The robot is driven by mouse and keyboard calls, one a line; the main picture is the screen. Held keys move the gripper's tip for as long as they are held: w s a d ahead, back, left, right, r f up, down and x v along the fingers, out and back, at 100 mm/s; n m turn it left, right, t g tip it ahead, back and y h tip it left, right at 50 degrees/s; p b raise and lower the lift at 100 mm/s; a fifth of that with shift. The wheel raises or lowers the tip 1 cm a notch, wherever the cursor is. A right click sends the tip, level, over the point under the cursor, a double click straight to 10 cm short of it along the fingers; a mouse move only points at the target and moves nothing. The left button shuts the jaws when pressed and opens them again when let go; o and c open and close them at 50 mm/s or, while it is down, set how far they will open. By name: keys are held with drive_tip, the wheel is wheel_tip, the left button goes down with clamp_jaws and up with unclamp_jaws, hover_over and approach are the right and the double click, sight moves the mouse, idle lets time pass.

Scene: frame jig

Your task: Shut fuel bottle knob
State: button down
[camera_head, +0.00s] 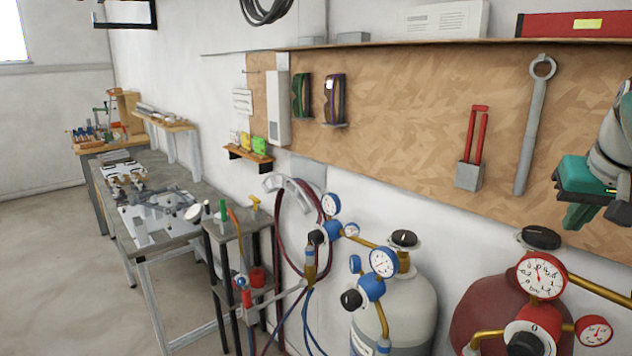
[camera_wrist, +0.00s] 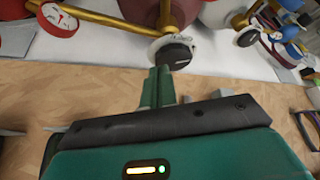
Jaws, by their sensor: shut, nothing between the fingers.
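The dark red bottle (camera_head: 487,300), which I take as the fuel bottle, stands at the lower right in the head view. Its black top knob (camera_head: 539,238) also shows in the wrist view (camera_wrist: 173,53), with a pale mark on its face. My teal gripper (camera_head: 577,216) is at the right edge of the head view, just right of and slightly above the knob. In the wrist view the fingers (camera_wrist: 158,84) are shut together and empty, with their tips close to the knob's edge. I cannot tell whether they touch it.
Red gauges (camera_head: 542,276) and brass pipes crowd the red bottle's front. A grey bottle (camera_head: 405,305) with its own black knob (camera_head: 404,239) and blue gauges stands to the left.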

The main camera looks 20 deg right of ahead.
sight(553, 239)
drive_tip(key=shift+f, duration=2.25)
drive_tip(key=shift+w, duration=0.25)
drive_tip(key=shift+a, duration=0.15)
drive_tip(key=shift+w+a, duration=0.45)
drive_tip(key=shift+a, duration=0.25)
drive_tip(key=shift+a, duration=0.1)
drive_tip(key=shift+w+a, duration=0.45)
drive_tip(key=shift+w, duration=0.2)
drive_tip(key=shift+a, duration=0.1)
